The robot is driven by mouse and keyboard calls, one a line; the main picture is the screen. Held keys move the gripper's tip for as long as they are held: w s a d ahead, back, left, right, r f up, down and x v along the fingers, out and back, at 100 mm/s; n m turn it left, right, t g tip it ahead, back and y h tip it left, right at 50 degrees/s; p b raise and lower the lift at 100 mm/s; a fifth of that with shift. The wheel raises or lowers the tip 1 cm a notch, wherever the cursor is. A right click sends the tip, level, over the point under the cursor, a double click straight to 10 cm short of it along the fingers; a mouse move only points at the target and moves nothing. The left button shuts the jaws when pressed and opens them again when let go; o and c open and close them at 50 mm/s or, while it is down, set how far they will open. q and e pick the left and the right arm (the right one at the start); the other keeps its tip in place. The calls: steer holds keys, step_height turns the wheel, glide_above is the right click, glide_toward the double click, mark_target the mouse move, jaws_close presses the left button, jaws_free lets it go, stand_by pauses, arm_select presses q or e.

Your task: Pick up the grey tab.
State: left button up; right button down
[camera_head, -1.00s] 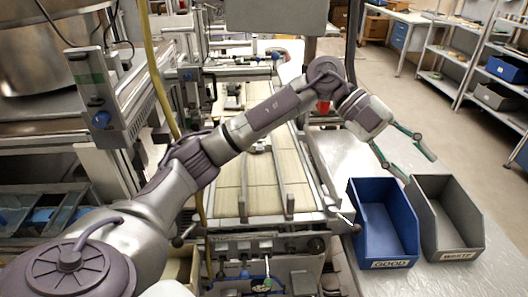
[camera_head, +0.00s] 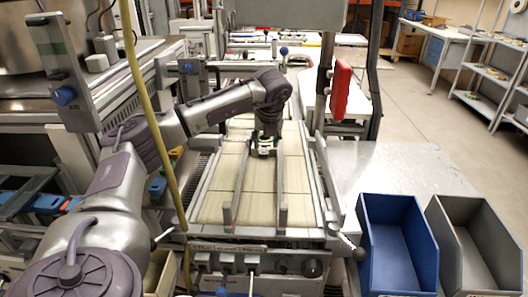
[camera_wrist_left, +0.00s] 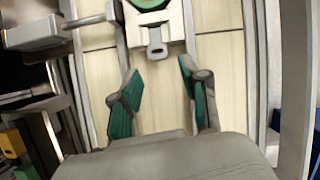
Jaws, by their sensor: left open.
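The grey tab (camera_wrist_left: 156,42) shows in the wrist view as a small flat piece with a slot, sticking out from a white holder (camera_wrist_left: 170,24) with a green round part. The holder lies between two metal rails on the pale conveyor. My left gripper (camera_wrist_left: 160,82) is open, with its two green-padded fingers spread and nothing between them. The tab is ahead of the fingertips, roughly in line with the gap between them. In the head view my left gripper (camera_head: 265,143) points down over the conveyor, and it largely hides the tab. My right gripper is not in view.
The conveyor (camera_head: 223,190) has raised metal rails (camera_head: 280,185) close to the gripper. A blue bin (camera_head: 374,270) and a grey bin (camera_head: 454,262) stand at the lower right. A red part (camera_head: 340,90) hangs on a post right of the conveyor. A yellow hose (camera_head: 150,110) runs down at left.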

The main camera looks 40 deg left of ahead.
mark_target(264, 154)
arm_select(q)
steer(key=shift+w+a+f, duration=0.1)
steer(key=shift+w+f, duration=0.05)
steer(key=shift+f, duration=0.4)
steer(key=shift+a+f+p, duration=0.15)
steer(key=shift+f+p, duration=0.15)
steer(key=shift+f, duration=0.05)
steer(key=p+x, duration=0.1)
steer(key=x, duration=0.3)
steer(key=shift+a, duration=0.1)
steer(key=shift+f, duration=0.1)
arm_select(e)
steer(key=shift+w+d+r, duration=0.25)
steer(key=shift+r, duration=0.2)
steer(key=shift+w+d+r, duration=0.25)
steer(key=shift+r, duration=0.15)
arm_select(q)
steer(key=c, duration=0.5)
